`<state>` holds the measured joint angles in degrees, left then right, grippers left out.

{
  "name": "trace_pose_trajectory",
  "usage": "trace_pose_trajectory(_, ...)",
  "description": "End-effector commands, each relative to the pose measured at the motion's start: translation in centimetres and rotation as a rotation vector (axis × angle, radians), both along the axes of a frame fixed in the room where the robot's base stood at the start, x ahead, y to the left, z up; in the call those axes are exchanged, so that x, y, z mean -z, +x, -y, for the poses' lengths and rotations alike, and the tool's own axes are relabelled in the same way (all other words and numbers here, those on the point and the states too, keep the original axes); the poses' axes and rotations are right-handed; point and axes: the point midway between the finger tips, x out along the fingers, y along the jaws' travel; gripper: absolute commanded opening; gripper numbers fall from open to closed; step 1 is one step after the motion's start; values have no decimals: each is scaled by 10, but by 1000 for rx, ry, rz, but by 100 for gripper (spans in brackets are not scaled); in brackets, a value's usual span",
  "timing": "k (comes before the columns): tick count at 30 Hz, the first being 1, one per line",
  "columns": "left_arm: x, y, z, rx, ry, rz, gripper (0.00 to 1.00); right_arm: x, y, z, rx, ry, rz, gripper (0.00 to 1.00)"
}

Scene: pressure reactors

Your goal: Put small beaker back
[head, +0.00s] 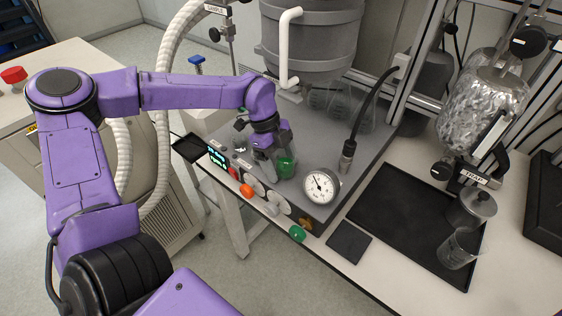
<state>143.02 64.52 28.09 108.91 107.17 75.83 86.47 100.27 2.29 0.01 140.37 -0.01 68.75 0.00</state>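A small glass beaker with green liquid (286,166) is upright at the front of the grey reactor base, left of the round gauge. My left gripper (266,154) reaches down to it from the upper left and appears shut on its near left side. The far finger is hidden, and I cannot tell whether the beaker's bottom touches the surface. My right gripper is not in view.
The grey reactor vessel (312,40) stands behind, with glassware (340,105) under it. A pressure gauge (321,187), knobs and a black hose (366,112) are close to the right. A black pad (349,243) lies in front.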

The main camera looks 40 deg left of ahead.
Motion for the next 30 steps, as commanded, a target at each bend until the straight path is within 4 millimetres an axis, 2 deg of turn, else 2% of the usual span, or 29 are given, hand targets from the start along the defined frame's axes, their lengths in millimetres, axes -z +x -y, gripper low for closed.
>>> trace_pose_trajectory(10, -6, 1, -2, 0, 0, 1, 78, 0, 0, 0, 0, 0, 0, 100)
trace_pose_trajectory(21, -65, 3, -27, -1, 1, 2, 78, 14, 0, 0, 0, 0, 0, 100)
trace_pose_trajectory(30, -72, 2, -29, 1, 0, -1, 78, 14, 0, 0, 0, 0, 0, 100)
